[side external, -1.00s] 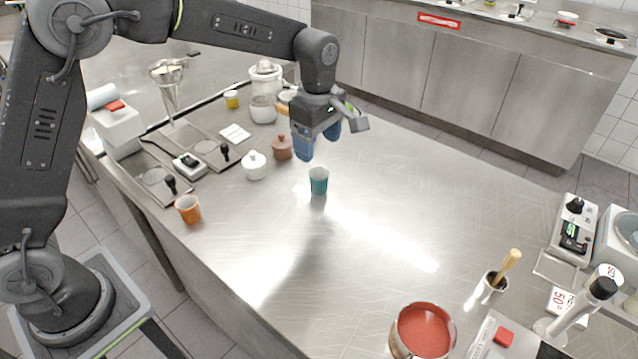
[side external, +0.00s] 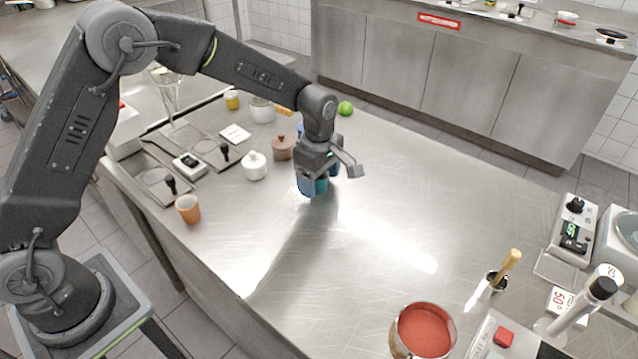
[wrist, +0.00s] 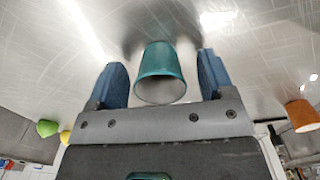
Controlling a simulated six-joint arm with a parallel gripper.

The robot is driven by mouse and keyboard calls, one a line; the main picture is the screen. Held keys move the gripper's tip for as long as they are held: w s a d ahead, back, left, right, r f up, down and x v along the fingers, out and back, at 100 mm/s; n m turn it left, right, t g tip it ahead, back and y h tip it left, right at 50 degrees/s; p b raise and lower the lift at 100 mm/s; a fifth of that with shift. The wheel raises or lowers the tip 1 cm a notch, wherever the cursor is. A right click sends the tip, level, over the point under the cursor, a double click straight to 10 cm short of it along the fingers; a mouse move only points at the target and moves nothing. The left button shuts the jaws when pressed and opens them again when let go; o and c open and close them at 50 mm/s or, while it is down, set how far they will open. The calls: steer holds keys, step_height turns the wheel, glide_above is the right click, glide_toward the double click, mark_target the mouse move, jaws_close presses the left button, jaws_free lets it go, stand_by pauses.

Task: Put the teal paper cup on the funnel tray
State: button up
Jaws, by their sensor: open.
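The teal paper cup (side external: 321,186) stands on the steel table, partly hidden by my gripper in the side view. In the wrist view the cup (wrist: 161,70) is between my two blue fingers, with a gap visible on each side. My gripper (side external: 317,184) is open and lowered around the cup; it also shows in the wrist view (wrist: 162,82). The funnel tray (side external: 203,146) lies at the left back of the table, with the glass funnel (side external: 167,88) at its far end, partly behind my arm.
A white lidded pot (side external: 254,166) and a brown lidded pot (side external: 282,148) stand between the cup and the tray. An orange cup (side external: 188,209) is near the left edge. A green fruit (side external: 345,108) lies behind my gripper. A red-filled pot (side external: 423,330) is in front. The table's middle right is clear.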

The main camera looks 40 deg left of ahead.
steer(key=c, duration=1.1)
steer(key=shift+r, duration=0.15)
